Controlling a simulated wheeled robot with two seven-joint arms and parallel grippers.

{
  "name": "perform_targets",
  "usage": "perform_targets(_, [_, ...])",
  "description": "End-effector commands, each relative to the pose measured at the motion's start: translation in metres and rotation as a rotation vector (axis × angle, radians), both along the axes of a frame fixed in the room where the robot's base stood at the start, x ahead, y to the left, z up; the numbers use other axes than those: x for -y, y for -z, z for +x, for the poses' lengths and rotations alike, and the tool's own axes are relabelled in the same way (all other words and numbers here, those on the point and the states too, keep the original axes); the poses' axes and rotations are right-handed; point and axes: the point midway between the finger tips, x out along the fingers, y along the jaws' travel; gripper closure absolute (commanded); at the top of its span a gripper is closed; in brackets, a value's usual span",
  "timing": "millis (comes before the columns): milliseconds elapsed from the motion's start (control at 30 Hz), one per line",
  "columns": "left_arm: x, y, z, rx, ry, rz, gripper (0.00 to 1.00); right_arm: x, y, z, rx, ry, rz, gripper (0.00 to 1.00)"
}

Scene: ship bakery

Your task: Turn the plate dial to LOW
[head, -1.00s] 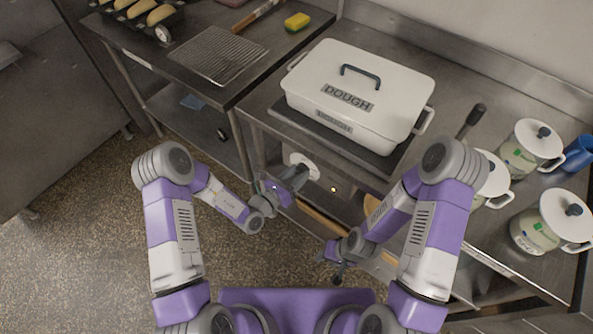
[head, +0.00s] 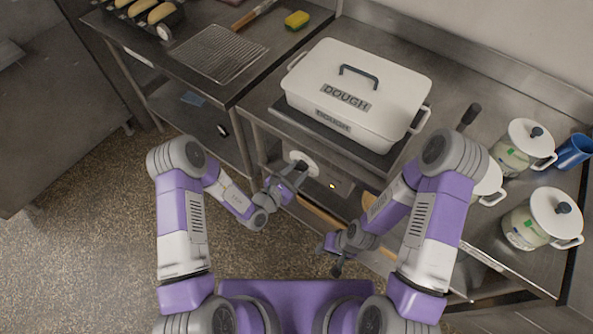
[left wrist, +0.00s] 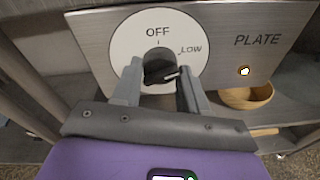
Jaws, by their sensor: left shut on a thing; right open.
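The plate dial's white disc (left wrist: 190,28) is in the left wrist view, with OFF at its top and LOW at its upper right. My left gripper (left wrist: 160,82) is shut on the black knob (left wrist: 155,65) at the disc's centre. The knob's pale pointer line points to the right, a little below the LOW mark. The panel (left wrist: 240,20) reads PLATE, and a small light (left wrist: 244,71) on it is lit. In the head view my left gripper (head: 300,174) covers part of the disc. My right gripper (head: 328,258) is open and empty, lower and to the right.
A white DOUGH box (head: 345,90) sits on the worktop above the dial. Lidded pots (head: 540,217) and a blue mug (head: 574,151) stand at the right. A wooden bowl (left wrist: 248,97) is on the shelf below the panel. A wire rack (head: 218,54) lies on the left table.

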Motion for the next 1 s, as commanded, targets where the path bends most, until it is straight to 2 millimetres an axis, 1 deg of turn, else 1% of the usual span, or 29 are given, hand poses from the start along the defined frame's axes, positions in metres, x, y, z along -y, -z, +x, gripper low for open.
perform_targets(300, [0.000, 0.000, 0.000, 0.000, 0.000, 0.001, 0.87, 0.000, 0.000, 0.000, 0.000, 0.000, 0.000, 0.58])
perform_targets(333, [0.000, 0.000, 0.000, 0.000, 0.000, 0.001, 0.54, 0.000, 0.000, 0.000, 0.000, 0.000, 0.000, 0.58])
perform_targets(467, [0.000, 0.000, 0.000, 0.000, 0.000, 0.001, 0.34, 0.000, 0.000, 0.000, 0.000, 0.000, 0.000, 0.58])
perform_targets(500, [0.000, 0.000, 0.000, 0.000, 0.000, 0.001, 0.32, 0.000, 0.000, 0.000, 0.000, 0.000, 0.000, 0.58])
perform_targets(800, [-0.002, 0.000, -0.002, -0.001, 0.000, 0.001, 0.32, 0.000, -0.001, 0.000, 0.000, 0.000, 0.000, 0.58])
perform_targets(867, [-0.006, -0.001, -0.006, -0.001, 0.000, 0.001, 0.32, 0.000, -0.002, 0.000, 0.000, 0.000, 0.000, 0.58])
perform_targets(1000, [-0.020, -0.004, -0.024, -0.005, -0.002, 0.000, 0.32, 0.000, -0.006, 0.000, 0.000, 0.000, 0.000, 0.58])
